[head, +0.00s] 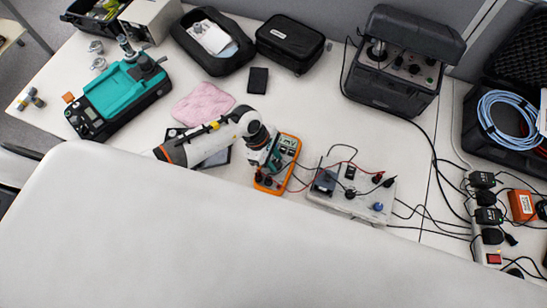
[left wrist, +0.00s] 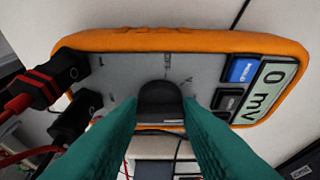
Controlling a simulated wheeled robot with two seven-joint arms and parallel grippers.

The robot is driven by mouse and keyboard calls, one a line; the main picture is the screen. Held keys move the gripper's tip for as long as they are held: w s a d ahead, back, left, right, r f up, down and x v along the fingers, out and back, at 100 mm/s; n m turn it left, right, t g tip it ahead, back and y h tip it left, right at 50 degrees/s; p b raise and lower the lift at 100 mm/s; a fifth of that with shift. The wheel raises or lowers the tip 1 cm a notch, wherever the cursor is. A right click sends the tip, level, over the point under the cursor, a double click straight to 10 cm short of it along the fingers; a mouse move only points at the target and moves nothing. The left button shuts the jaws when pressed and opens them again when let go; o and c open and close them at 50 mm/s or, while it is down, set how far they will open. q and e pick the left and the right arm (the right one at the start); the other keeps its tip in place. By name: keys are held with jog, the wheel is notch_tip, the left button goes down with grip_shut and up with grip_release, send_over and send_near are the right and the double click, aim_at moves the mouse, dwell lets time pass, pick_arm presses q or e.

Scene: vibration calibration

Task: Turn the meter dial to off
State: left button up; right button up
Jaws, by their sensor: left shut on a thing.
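The orange meter (head: 289,158) lies on the white table in front of my left arm in the head view. In the left wrist view the meter (left wrist: 185,40) fills the upper part, with a grey face, a blue button (left wrist: 243,69) and a display (left wrist: 269,92) reading 0 mV. Its black dial (left wrist: 160,100) sits between the two teal fingers of my left gripper (left wrist: 159,112). My left gripper is shut on the dial, a finger on each side. In the head view the gripper (head: 267,166) hides part of the meter. My right gripper is not in view.
Red and black plugs (left wrist: 38,88) stand in the meter beside the left finger. Wires lead right to a grey box (head: 350,190). A pink cloth (head: 203,103), teal device (head: 125,92) and black cases (head: 290,42) lie further off. A power strip (head: 486,235) with cables is at right.

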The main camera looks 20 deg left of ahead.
pick_arm(q)
jog(key=n, duration=0.2)
jog(key=n+t+p, duration=0.1)
jog(key=shift+s+r+n, duration=0.1)
jog(key=shift+s+n, duration=0.1)
jog(key=shift+n, duration=0.2)
jog(key=shift+s+d+n+t+y+p, duration=0.1)
jog(key=shift+n+t+y+p, duration=0.1)
jog(key=shift+n+t+p, duration=0.55)
jog(key=shift+n+t+y+p, duration=0.1)
jog(key=shift+n+t+y, duration=0.15)
jog(key=shift+n, duration=0.9)
jog(key=o, duration=1)
jog(key=shift+c, duration=0.2)
jog(key=b+v, duration=0.1)
jog(key=v, duration=1)
jog(key=shift+r, duration=0.4)
jog(key=shift+s, duration=0.1)
